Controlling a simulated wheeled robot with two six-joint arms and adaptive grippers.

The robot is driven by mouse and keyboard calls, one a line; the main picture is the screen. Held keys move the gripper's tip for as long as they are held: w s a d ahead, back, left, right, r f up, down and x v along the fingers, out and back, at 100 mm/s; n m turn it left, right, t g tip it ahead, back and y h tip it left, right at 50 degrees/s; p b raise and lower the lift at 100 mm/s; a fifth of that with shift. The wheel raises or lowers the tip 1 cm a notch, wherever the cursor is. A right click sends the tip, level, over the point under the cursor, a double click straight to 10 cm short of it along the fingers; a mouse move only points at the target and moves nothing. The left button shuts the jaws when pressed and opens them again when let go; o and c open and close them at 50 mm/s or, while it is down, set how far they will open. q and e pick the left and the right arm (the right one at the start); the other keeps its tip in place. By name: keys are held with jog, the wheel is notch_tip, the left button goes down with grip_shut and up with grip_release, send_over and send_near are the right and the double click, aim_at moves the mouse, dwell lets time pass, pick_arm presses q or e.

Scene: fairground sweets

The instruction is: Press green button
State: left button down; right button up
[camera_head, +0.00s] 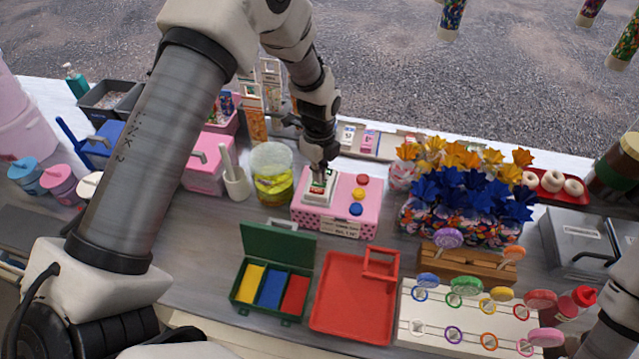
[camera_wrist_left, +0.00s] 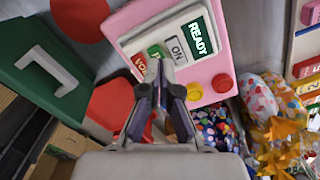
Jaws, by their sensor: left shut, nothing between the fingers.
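A pink box (camera_head: 368,218) stands on the counter below my left gripper (camera_head: 319,170). On it is a white panel (camera_wrist_left: 130,43) with a green READY display (camera_wrist_left: 201,37), a grey ON tile (camera_wrist_left: 178,50), a small green button (camera_wrist_left: 156,51) and a red one (camera_wrist_left: 140,64). Round red (camera_head: 362,179), yellow (camera_head: 358,194) and blue (camera_head: 356,209) buttons sit beside the panel. The left gripper is shut and empty, its tips over the panel close to the green button in the wrist view; contact cannot be told. My right gripper is not in view.
A jar with yellow contents (camera_head: 272,175) stands left of the box, flower-like sweets (camera_head: 470,190) to its right. A green case (camera_head: 275,245) and a red tray (camera_head: 352,300) lie in front. A ring board (camera_head: 435,330) is at front right.

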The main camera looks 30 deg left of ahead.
pick_arm(q)
jog(key=shift+f+b, duration=0.4)
jog(key=shift+f, duration=0.35)
notch_tip(320, 180, up, 8)
jog(key=p, duration=0.6)
dwell(0.4)
